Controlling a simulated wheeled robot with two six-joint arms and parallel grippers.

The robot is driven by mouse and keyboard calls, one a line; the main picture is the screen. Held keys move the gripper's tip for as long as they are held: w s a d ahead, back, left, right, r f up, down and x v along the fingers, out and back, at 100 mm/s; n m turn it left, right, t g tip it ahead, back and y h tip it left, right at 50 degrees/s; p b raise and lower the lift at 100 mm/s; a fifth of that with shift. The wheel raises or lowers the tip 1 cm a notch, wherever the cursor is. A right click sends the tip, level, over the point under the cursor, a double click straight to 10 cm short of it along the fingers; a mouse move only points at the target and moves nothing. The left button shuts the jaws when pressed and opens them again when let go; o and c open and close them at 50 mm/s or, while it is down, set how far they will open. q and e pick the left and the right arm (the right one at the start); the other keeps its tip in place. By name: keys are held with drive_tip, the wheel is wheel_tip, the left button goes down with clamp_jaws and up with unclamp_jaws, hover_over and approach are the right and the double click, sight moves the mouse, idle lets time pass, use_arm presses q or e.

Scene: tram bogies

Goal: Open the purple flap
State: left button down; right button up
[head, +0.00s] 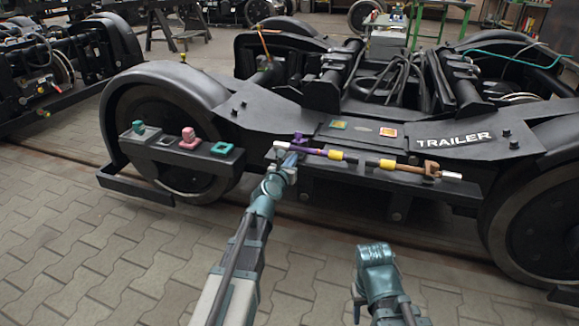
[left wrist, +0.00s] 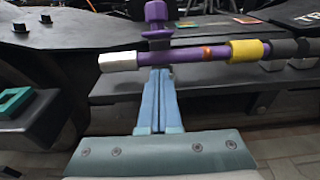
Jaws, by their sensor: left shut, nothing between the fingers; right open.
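A purple knob (head: 298,138) stands on the bar (head: 318,152) along the near side of the bogie. The bar has a white end, a purple stretch and yellow bands. In the left wrist view the purple knob (left wrist: 156,18) rises behind the purple stretch of the bar (left wrist: 185,55). No separate purple flap can be told apart. My left gripper (head: 287,157) is shut and empty. Its fingertips (left wrist: 157,72) are at the lower edge of the bar near the white end; I cannot tell if they touch. My right gripper (head: 357,300) is open at the lower middle, far from the bar.
A side shelf (head: 180,155) left of the bar carries green, pink and teal-framed pieces. Green-framed (head: 338,124) and orange-framed (head: 388,132) squares lie on the bogie frame. A brown clamp (head: 431,168) sits near the bar's right end. The paved floor (head: 120,250) in front is clear.

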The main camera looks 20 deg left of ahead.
sight(300, 136)
use_arm(q)
drive_tip(key=shift+w+r+p, duration=0.2)
drive_tip(key=shift+r+p, duration=0.25)
drive_tip(key=shift+r, duration=0.35)
drive_tip(key=shift+w+r+p, duration=0.2)
drive_tip(key=shift+r+p, duration=0.25)
drive_tip(key=shift+r, duration=0.3)
use_arm(e)
drive_tip(key=shift+a+r, duration=0.2)
drive_tip(key=shift+r, duration=1.35)
drive_tip(key=shift+r, duration=0.1)
